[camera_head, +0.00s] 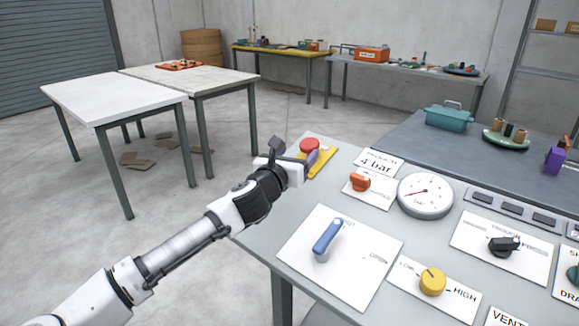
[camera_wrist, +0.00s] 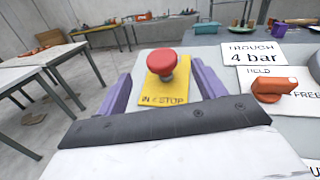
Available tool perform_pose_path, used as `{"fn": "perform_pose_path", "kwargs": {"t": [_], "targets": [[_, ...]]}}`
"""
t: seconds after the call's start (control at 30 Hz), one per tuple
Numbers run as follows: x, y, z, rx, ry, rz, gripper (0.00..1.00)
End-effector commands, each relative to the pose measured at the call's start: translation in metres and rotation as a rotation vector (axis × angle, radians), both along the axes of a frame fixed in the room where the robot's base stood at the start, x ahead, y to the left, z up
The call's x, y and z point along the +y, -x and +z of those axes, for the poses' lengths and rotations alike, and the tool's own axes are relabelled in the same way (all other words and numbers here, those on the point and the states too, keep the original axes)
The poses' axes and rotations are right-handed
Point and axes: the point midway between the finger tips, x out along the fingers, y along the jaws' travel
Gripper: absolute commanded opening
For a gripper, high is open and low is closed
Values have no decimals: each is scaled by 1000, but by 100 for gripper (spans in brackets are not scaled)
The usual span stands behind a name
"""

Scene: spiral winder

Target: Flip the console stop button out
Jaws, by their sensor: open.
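The stop button is a red mushroom knob (camera_head: 310,146) on a yellow plate (camera_head: 327,161) at the far left corner of the console (camera_head: 262,243). In the wrist view the red button (camera_wrist: 161,63) stands upright on its yellow plate (camera_wrist: 166,97), which bears partly readable lettering ending in "STOP". My gripper (camera_wrist: 160,82) is open, with one purple finger on each side of the button in that view. Neither finger visibly touches the button. In the head view my gripper (camera_head: 303,163) is just left of and in front of the button, and partly covers the plate.
An orange knob (camera_head: 360,181) and a pressure gauge (camera_head: 425,195) are to the right of the button. A blue lever (camera_head: 327,238) and a yellow knob (camera_head: 432,281) are nearer on the console.

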Motion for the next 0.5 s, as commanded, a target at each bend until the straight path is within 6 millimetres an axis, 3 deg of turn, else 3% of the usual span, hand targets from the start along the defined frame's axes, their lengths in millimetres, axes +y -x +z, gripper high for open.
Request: {"fn": "perform_pose_path", "kwargs": {"t": [0.2, 0.5], "targets": [[11, 27, -1, 0, 0, 1, 69], [13, 34, 0, 1, 1, -1, 69]]}}
